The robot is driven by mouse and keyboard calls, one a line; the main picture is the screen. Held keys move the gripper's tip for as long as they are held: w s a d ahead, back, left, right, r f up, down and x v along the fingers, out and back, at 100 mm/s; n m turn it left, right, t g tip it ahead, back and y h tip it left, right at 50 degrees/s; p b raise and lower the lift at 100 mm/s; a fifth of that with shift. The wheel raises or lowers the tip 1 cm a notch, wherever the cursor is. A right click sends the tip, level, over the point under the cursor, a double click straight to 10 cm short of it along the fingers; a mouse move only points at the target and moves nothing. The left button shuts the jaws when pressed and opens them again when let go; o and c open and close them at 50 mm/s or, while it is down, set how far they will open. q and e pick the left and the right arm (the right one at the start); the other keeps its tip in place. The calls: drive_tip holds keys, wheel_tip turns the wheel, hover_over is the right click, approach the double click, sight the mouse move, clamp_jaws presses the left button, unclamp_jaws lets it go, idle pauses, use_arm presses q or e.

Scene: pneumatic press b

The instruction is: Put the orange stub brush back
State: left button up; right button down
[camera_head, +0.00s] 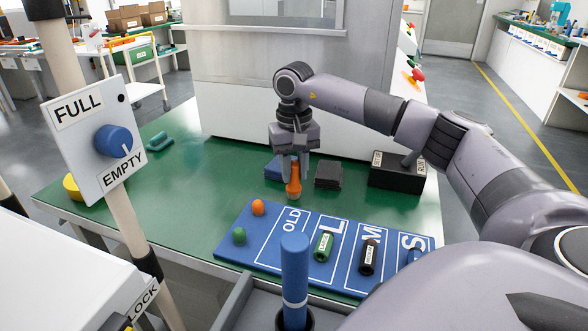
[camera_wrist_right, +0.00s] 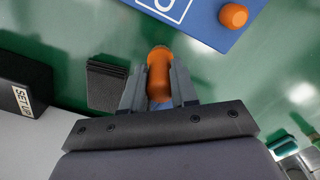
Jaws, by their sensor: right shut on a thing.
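My right gripper (camera_head: 293,178) points down over the green bench and is shut on the orange stub brush (camera_head: 293,188). In the right wrist view the orange brush (camera_wrist_right: 159,72) sits between the two fingers (camera_wrist_right: 158,86). In the head view it is behind the blue board (camera_head: 275,243), apart from it. The board has outlined areas marked OLD, L, M and S. A green labelled cylinder (camera_head: 323,246) lies in L and a dark one (camera_head: 368,256) in M. The OLD area looks empty. My left gripper is out of view.
An orange knob (camera_head: 258,207) and a green knob (camera_head: 239,235) stand at the board's left end. A blue upright handle (camera_head: 295,270) rises in front of the board.

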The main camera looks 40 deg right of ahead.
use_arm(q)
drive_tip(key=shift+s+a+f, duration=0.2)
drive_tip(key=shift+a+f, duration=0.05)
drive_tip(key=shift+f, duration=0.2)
use_arm(e)
drive_tip(key=c, duration=0.9)
unclamp_jaws()
drive_tip(key=shift+f, duration=0.15)
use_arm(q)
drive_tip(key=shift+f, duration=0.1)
use_arm(e)
drive_tip(key=shift+f+b, duration=0.15)
drive_tip(key=shift+b, duration=0.3)
wheel_tip(320, 180, up, 4)
drive_tip(key=shift+w+r+p, duration=0.15)
drive_tip(key=shift+p, duration=0.45)
wheel_tip(320, 180, up, 2)
drive_tip(key=shift+w+r+p, duration=0.1)
drive_tip(key=shift+p, duration=0.2)
drive_tip(key=shift+r, duration=0.4)
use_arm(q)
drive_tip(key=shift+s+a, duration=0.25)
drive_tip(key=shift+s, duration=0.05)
